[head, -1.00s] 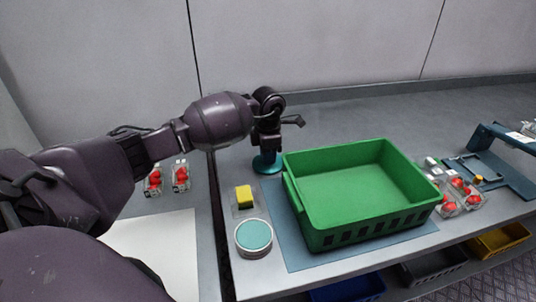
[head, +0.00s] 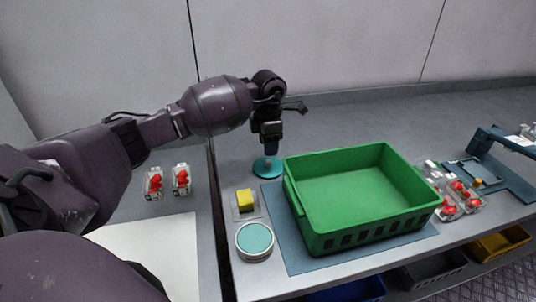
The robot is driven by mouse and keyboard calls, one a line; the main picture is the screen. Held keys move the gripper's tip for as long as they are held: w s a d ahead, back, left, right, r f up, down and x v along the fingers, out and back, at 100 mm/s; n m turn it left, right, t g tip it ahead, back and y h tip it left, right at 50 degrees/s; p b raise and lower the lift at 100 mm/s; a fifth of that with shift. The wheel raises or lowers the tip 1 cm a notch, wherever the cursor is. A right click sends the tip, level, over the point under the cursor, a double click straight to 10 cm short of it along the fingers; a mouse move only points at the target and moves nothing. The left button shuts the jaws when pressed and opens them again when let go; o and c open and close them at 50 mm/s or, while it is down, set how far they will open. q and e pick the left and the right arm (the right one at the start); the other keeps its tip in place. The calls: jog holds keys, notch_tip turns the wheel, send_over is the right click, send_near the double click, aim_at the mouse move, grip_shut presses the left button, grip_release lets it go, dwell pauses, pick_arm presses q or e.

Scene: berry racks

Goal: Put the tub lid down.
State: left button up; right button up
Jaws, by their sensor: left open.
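The tub lid (head: 260,170) is a flat teal disc with a small knob. It lies on the grey table behind the yellow sponge and left of the green crate's back corner. My left gripper (head: 270,149) points down just above the lid's knob, open, with a small gap between fingertips and knob. A round tub (head: 254,241) with a pale rim and teal inside stands at the front of the table. My right gripper is not in view.
A green crate (head: 315,229) stands on a blue mat (head: 284,246) right of the lid. The yellow sponge (head: 245,198) sits on a small tray between lid and tub. Berry punnets (head: 181,180) stand at left, others at far right. Table space behind the lid is clear.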

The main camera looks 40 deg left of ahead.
aim_at(268, 160)
pick_arm(q)
notch_tip(268, 160, up, 7)
jog(key=shift+f, duration=0.2)
dwell(0.6)
